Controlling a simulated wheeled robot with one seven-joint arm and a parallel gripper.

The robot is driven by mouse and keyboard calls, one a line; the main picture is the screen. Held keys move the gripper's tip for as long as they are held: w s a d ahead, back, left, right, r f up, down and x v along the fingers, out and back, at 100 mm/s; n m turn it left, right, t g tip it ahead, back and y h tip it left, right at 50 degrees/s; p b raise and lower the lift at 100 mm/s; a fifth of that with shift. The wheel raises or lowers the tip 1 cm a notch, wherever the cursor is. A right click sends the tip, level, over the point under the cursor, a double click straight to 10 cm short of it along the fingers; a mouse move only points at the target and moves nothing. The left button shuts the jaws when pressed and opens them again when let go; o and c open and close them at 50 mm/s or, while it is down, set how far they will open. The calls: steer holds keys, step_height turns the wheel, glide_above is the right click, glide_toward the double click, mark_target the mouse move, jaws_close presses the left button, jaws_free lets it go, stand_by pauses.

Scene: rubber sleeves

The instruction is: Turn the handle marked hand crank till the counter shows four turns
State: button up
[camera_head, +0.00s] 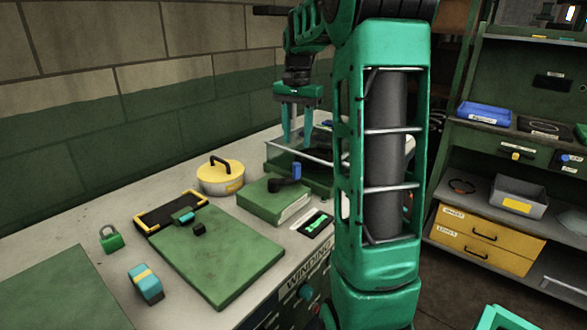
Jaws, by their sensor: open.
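A green box (272,205) on the bench carries a dark crank arm (283,184) with an upright blue knob (296,171); it looks like the hand crank, but I can read no such marking on it. A small dark panel with a bright green strip (316,223) lies beside the box; I cannot tell whether it is the counter, and no turn number is legible. My gripper (297,128) points down with its two teal fingers apart and nothing seen between them. It is above and behind the blue knob, apart from it in the picture.
A green tray with a pale rim (283,150) sits behind the crank, partly hidden by my arm. A yellow-lidded pot (223,180), a green board (215,262), a padlock (110,239) and a blue-yellow block (146,284) lie to the left. Shelves stand at right.

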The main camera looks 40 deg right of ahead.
mark_target(296, 164)
steer(key=shift+w+d+f, duration=0.15)
steer(key=shift+w+f, duration=0.05)
steer(key=shift+f, duration=0.35)
step_height(296, 164, down, 10)
steer(key=shift+r, duration=0.2)
jaws_close()
